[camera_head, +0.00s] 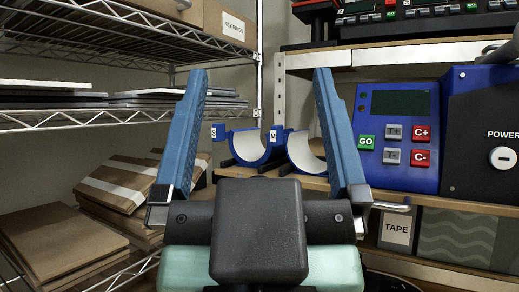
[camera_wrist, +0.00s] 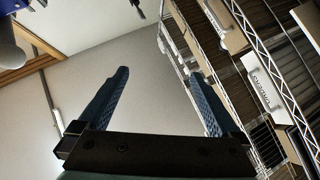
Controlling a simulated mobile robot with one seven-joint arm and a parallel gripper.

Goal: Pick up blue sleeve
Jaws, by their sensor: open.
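Two blue curved sleeves with white linings lie side by side on a wooden shelf in the head view. The left sleeve (camera_head: 247,147) shows between my fingers, with a small lettered tag at its left. The right sleeve (camera_head: 304,152) is partly hidden by my right finger; a tag marked M is at its left edge. My gripper (camera_head: 260,76) is open and empty, its two blue fingers pointing up in front of the shelf. It also shows open in the wrist view (camera_wrist: 160,73), with only bare wall between the fingers. No sleeve is clear in the wrist view.
A blue control box (camera_head: 397,136) with GO, T and C buttons stands right of the sleeves, beside a dark POWER unit (camera_head: 497,160). A wire rack (camera_head: 130,118) holds cartons and flat sheets at left. A TAPE box (camera_head: 397,229) sits below.

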